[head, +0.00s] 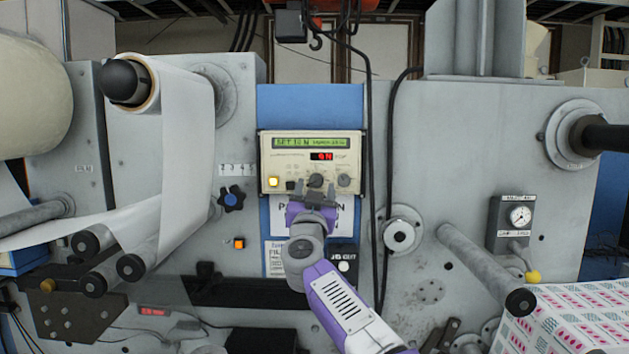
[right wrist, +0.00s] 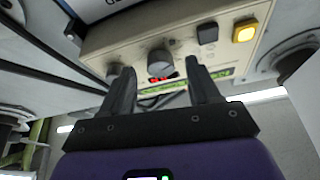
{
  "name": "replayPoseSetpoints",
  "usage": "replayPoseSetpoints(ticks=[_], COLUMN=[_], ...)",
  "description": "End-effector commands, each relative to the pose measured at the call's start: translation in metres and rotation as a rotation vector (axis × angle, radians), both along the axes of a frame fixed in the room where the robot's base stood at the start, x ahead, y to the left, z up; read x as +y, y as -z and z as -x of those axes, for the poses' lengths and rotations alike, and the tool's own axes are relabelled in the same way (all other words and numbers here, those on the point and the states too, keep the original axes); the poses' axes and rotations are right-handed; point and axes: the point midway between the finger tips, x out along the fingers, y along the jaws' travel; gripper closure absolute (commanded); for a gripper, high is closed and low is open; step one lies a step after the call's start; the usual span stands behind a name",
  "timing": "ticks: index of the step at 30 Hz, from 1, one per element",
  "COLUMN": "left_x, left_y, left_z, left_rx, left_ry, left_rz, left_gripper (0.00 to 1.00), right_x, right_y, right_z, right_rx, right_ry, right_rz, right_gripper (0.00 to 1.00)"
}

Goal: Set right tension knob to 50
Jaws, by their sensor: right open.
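The cream control panel (head: 311,162) has two dark-grey knobs along its lower edge. The right knob (head: 344,180) is at the lower right, and the other knob (head: 316,180) is left of it. My right gripper (head: 317,192) is open just below the left one of the pair. In the right wrist view, that knob (right wrist: 160,62) shows between the spread fingers (right wrist: 163,78); I cannot tell whether they touch it. The right knob (right wrist: 113,70) shows there beside the left finger, partly hidden. My left gripper is not in view.
The panel has a green display (head: 311,142), seeming to read "SET 10 N", and a small red display (head: 321,156). A lit yellow button (head: 274,182) is at its lower left. Black cables (head: 370,120) hang along its right side.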

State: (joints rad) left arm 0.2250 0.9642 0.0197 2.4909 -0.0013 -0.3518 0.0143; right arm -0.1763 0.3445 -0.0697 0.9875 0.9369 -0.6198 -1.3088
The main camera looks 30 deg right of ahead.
Motion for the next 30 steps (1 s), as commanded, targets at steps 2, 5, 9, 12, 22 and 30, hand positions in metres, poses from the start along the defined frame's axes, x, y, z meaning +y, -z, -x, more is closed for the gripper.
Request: replayPoseSetpoints(ticks=[2,5,9,12,22,30], left_x=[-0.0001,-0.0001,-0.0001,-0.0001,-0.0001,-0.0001], left_y=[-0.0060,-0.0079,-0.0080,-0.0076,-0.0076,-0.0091], left_z=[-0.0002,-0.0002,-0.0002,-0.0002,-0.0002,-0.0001], left_rx=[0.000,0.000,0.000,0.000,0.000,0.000], left_ry=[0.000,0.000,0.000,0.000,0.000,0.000], left_rz=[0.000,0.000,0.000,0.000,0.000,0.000], left_gripper=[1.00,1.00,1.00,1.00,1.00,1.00], right_x=[-0.0040,-0.0068,-0.0079,-0.0077,-0.0074,-0.0073], right_y=[-0.0045,-0.0052,-0.0050,-0.0047,-0.0048,-0.0054], right_z=[-0.0053,-0.0091,-0.0105,-0.0105,-0.0102,-0.0102], right_rx=[-0.001,0.000,0.000,0.000,0.000,-0.005], right_ry=[0.001,0.000,-0.001,-0.001,-0.001,0.000], right_rz=[0.000,0.000,0.000,0.000,0.000,-0.008], right_gripper=[0.39,0.39,0.39,0.39,0.80,0.95])
